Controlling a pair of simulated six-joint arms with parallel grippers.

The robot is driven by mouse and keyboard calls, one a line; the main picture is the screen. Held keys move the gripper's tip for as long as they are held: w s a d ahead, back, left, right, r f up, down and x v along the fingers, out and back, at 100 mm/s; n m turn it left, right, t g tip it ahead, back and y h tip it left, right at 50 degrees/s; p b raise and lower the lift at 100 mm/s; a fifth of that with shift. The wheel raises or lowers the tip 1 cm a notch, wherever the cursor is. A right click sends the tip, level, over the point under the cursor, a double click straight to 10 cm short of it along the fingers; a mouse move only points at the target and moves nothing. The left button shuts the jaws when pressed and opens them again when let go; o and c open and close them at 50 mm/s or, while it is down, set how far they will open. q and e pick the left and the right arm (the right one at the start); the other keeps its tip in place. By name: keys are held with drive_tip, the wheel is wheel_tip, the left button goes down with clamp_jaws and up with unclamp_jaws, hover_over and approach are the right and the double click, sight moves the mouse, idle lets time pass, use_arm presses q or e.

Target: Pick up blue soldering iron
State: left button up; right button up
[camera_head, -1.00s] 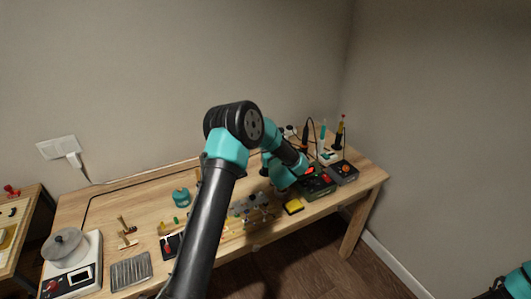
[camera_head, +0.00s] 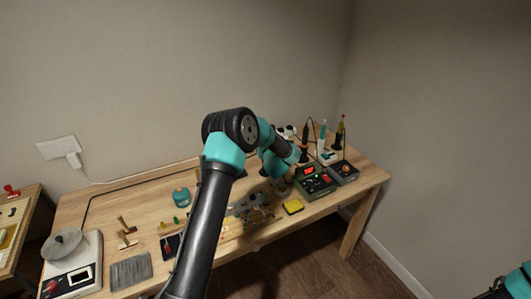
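The blue soldering iron (camera_head: 323,131) stands upright in a pale holder at the back right of the workbench. My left arm reaches over the bench from the front. Its gripper (camera_head: 252,206) seems to be the grey shape low over the bench middle, left of and in front of the blue iron and well apart from it. Its fingers are too small and cluttered to read. Only a piece of my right arm shows at the lower right corner; its gripper is out of frame.
A green station (camera_head: 315,181) with a red display and a dark grey station (camera_head: 344,172) stand in front of the irons. A yellow sponge (camera_head: 293,207) lies near the front edge. Small tools clutter the middle.

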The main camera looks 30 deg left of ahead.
idle(0.4)
use_arm(q)
clamp_jaws()
idle(0.4)
wheel_tip(320, 180, up, 10)
idle(0.5)
